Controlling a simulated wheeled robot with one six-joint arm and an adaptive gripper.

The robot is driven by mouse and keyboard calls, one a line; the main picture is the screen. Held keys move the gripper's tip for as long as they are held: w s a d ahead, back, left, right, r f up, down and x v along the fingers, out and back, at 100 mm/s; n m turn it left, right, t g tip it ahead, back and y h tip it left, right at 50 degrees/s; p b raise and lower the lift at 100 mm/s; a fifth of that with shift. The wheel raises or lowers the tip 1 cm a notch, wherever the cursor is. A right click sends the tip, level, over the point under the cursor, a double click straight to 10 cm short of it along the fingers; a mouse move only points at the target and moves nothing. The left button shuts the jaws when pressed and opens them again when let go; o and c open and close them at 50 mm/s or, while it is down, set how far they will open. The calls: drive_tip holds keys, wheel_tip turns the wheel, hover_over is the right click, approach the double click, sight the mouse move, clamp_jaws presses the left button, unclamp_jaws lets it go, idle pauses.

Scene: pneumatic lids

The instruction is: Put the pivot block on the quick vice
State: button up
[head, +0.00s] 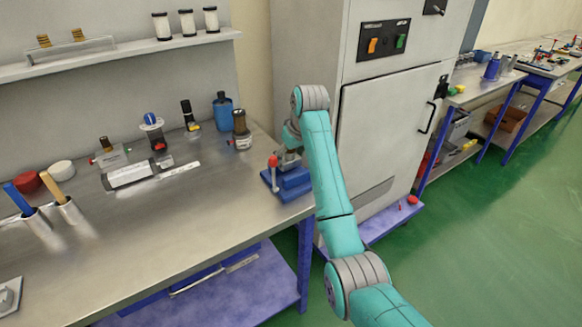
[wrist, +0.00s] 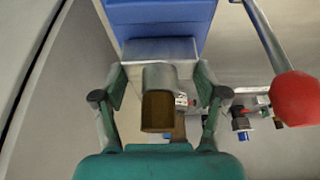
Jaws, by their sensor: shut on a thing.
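The pivot block (wrist: 150,48) is a grey metal block with a round boss and a brownish end face. It sits between the two fingertips of my gripper (wrist: 160,78) in the wrist view. The quick vice is blue with a red-knobbed lever; its body (head: 292,184) stands at the right end of the bench in the head view, and the blue part (wrist: 160,14) is just beyond the block in the wrist view. My gripper (head: 290,150) is right over the vice, shut on the block. Whether the block touches the vice I cannot tell.
The vice's red knob (wrist: 296,98) stands close to the right of my gripper in the wrist view. A grey cabinet (head: 385,130) rises close on the right.

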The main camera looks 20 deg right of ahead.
sight(289, 166)
drive_tip(key=shift+a+f, duration=0.1)
drive_tip(key=shift+f, duration=1.95)
drive_tip(key=shift+f, duration=0.15)
drive_tip(key=o, duration=1.3)
drive_tip(key=shift+c, duration=0.2)
